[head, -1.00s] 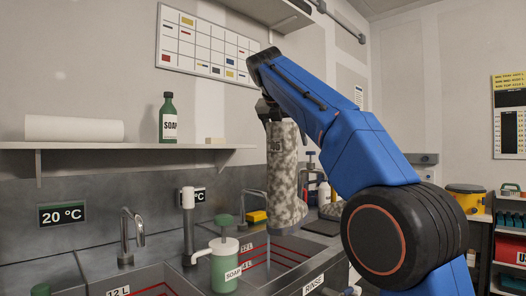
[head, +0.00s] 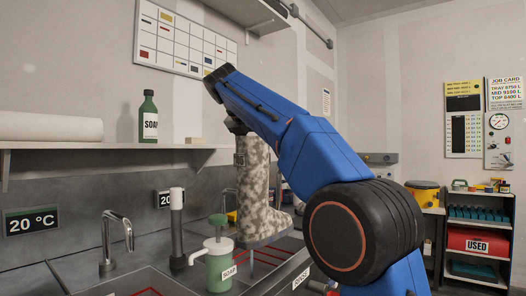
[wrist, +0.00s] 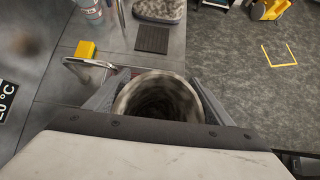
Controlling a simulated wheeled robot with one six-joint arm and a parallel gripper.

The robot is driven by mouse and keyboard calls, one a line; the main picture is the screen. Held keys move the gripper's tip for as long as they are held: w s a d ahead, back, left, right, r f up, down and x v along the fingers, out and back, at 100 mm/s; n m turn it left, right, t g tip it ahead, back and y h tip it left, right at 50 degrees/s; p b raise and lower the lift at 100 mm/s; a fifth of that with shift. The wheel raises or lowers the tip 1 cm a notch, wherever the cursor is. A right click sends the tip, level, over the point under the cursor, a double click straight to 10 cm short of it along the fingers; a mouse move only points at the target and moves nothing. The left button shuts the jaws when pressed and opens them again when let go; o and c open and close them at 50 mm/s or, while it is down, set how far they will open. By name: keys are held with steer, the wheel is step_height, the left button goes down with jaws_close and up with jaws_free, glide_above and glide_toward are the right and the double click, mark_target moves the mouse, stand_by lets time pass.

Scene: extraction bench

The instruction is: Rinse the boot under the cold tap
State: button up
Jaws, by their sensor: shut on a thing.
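A mottled grey-and-white boot (head: 253,190) hangs upright from my gripper (head: 238,128), over the sink area behind the green soap pump. In the wrist view the boot's round open top (wrist: 158,92) sits between the two fingers, which are shut on it. A curved metal tap (wrist: 88,64) is close beside the boot's left side in the wrist view; I cannot tell whether they touch. In the head view that tap is hidden. Another tap (head: 117,238) stands at the left basin by a 20 °C sign (head: 31,221). A second sign (head: 164,199) is partly covered.
The green soap pump (head: 219,268) stands in front of the boot, near the rinse label (head: 300,278). A grey post with a white top (head: 177,225) rises left of it. A yellow block (wrist: 85,50) lies beyond the tap. A shelf (head: 100,146) holds a soap bottle (head: 148,118).

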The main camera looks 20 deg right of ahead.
steer(key=shift+f, duration=7.85)
steer(key=w+a, duration=0.7)
steer(key=w, duration=0.2)
steer(key=shift+w, duration=0.35)
